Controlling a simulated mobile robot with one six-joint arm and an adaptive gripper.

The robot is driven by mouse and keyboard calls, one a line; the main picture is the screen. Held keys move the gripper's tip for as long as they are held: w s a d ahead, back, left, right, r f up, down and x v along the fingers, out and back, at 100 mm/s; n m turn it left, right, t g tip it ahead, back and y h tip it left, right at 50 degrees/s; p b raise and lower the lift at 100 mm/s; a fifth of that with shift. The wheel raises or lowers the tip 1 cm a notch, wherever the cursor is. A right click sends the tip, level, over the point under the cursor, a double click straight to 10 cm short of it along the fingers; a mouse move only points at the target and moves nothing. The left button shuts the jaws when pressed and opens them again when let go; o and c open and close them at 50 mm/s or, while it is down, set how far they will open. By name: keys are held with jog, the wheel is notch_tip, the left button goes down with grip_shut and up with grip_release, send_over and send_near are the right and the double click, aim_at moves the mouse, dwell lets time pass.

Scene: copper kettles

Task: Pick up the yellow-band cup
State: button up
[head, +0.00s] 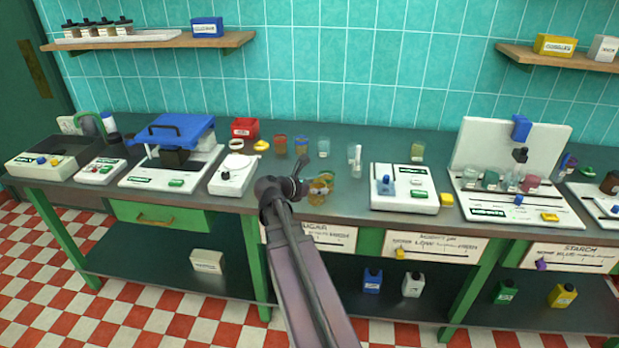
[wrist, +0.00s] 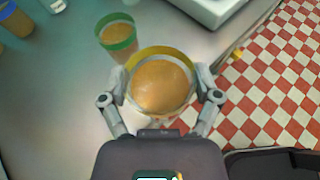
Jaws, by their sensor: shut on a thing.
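The yellow-band cup (wrist: 161,55) holds orange-brown liquid and sits between the two fingers of my gripper (wrist: 161,84) in the wrist view. The fingers press on its sides, left and right. In the head view my gripper (head: 304,186) is at the front edge of the counter, with the yellow-band cup (head: 318,192) partly hidden at its tip. I cannot tell whether the cup's base touches the counter.
A green-band cup (wrist: 118,38) with similar liquid stands close behind, to the left. Several other cups stand farther back, among them a red-brown one (head: 281,144). A white scale device (head: 404,187) is to the right. Red and white floor tiles (wrist: 270,90) lie beyond the counter edge.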

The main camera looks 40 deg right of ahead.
jog(key=shift+s+a+r, duration=0.1)
jog(key=shift+s+a, duration=0.15)
jog(key=shift+s, duration=0.7)
